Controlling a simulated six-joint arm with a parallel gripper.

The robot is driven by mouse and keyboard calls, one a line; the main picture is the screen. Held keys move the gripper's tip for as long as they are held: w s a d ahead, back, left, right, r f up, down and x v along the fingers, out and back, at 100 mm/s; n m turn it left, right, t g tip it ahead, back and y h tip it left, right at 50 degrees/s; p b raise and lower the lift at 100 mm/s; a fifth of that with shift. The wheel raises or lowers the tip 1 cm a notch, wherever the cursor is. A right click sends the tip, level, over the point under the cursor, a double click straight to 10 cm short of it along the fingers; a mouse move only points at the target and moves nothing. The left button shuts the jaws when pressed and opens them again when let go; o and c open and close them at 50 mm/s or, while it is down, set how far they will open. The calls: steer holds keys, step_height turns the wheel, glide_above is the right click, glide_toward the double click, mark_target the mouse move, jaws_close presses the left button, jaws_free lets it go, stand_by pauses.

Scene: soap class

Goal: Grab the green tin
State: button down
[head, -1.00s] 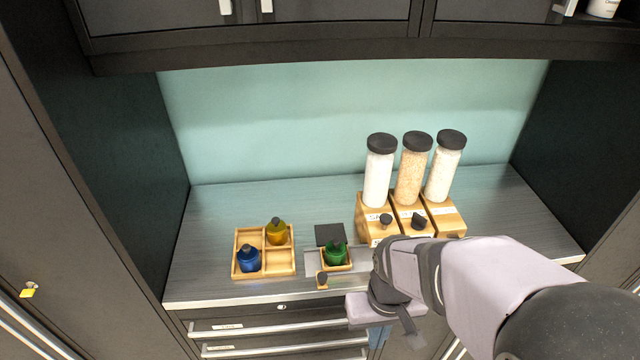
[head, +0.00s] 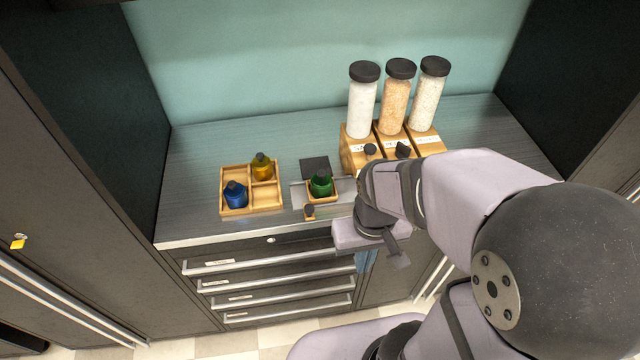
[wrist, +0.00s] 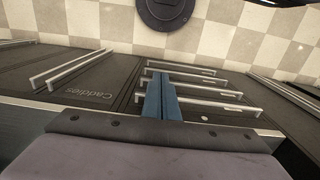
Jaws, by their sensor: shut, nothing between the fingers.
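The green tin (head: 321,184) is a small dark green container with a dark top. It sits in a small square wooden holder (head: 322,198) near the counter's front edge, in the head view. My gripper (wrist: 160,97) shows in the wrist view as two blue fingers pressed together, with nothing between them. In the head view my gripper (head: 366,261) hangs in front of the drawers, below the counter edge, to the right of and lower than the tin. My wrist hides part of it there. The tin is not in the wrist view.
A wooden divided tray (head: 270,205) with a blue bottle (head: 235,194) and a yellow bottle (head: 262,167) stands left of the tin. Wooden dispensers with tall jars (head: 363,100) stand to the right, behind my wrist. Drawer handles (head: 290,297) project below the counter.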

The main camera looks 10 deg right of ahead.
steer(key=c, duration=2.4)
jaws_free()
steer(key=shift+c, duration=0.2)
steer(key=o, duration=1.5)
steer(key=shift+c, duration=0.2)
steer(key=shift+f, duration=0.1)
